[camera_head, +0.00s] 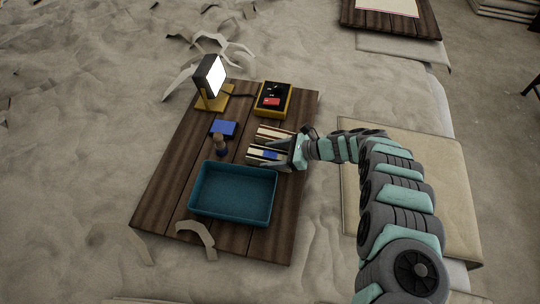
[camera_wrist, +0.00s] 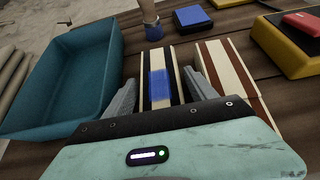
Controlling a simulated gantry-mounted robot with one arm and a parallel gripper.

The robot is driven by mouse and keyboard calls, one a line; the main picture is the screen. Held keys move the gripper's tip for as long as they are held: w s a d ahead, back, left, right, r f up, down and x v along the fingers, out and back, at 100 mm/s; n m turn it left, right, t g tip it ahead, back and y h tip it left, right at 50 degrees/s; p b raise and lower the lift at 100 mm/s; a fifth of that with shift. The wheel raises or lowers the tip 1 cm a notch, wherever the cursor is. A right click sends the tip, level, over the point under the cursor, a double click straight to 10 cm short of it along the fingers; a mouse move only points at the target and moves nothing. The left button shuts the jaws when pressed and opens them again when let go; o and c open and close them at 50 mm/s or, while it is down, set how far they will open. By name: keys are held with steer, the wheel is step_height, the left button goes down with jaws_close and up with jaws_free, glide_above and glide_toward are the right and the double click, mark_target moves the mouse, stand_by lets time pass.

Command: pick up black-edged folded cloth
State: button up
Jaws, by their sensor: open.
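A cream folded cloth with dark edge stripes and a blue patch (camera_wrist: 158,100) lies on the wooden table between my fingers in the wrist view. It also shows in the head view (camera_head: 256,153), partly covered by my gripper. My gripper (camera_wrist: 160,78) is open, one finger on each side of this cloth. A second folded cloth, cream with a red-brown stripe (camera_wrist: 232,75), lies just right of my right finger. Whether my fingers touch either cloth is unclear.
A teal tray (camera_head: 233,221) stands at the table's near side, left of my gripper. A figure-like peg (camera_head: 220,145) and a blue block (camera_head: 224,128) stand close by. A yellow-black box (camera_head: 273,98) and a lit lamp (camera_head: 210,77) stand at the far side.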

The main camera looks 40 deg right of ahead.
mark_target(271, 154)
steer(key=shift+a+f, duration=0.1)
steer(key=shift+f, duration=0.05)
steer(key=shift+c, duration=0.3)
steer(key=shift+w, duration=0.1)
steer(key=c, duration=1.3)
steer(key=shift+r, duration=7.15)
steer(key=shift+r, duration=0.1)
